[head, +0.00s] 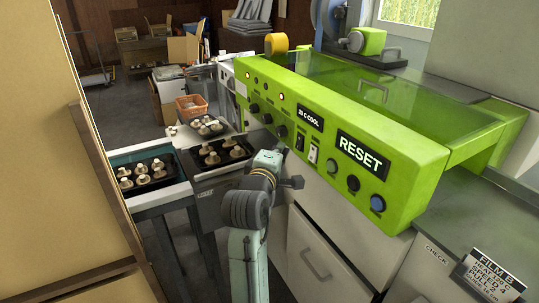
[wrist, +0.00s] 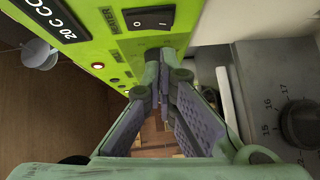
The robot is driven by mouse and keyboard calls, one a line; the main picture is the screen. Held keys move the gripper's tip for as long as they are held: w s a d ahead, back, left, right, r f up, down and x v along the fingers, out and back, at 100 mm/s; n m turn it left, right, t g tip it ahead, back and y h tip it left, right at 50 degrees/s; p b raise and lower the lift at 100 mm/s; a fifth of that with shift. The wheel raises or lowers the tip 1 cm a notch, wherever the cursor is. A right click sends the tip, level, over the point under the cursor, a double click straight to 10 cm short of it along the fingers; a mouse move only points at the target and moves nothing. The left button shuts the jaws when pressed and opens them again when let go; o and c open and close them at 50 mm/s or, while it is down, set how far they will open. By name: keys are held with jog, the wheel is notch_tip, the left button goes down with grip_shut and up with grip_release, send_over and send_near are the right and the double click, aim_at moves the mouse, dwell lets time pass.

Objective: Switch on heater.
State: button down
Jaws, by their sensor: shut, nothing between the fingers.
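In the head view two rocker switches (head: 300,142) sit below the display; I cannot tell which is the heater's. The display (head: 310,117) seems to read 20 C COOL. My gripper (wrist: 162,65) is shut and empty, its fingertips just below the switch in the wrist view. I cannot tell whether they touch the panel. In the head view my gripper (head: 283,148) is small, at the panel's lower edge.
The green machine (head: 440,165) carries knobs, lamps and a RESET sign (head: 362,154). Black trays of mushrooms (head: 145,186) lie left of my arm. A tall tan panel (head: 45,130) stands at far left.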

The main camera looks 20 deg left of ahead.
aim_at(299, 142)
jog(key=shift+w+d+f, duration=0.15)
jog(key=shift+w+d, duration=0.6)
jog(key=shift+w, duration=0.15)
jog(key=shift+w+d+f, duration=0.25)
jog(key=shift+f, duration=0.05)
jog(key=shift+r+n+t, duration=0.2)
jog(key=shift+n+t, duration=0.1)
jog(key=shift+a+f, duration=0.1)
jog(key=shift+a, duration=0.05)
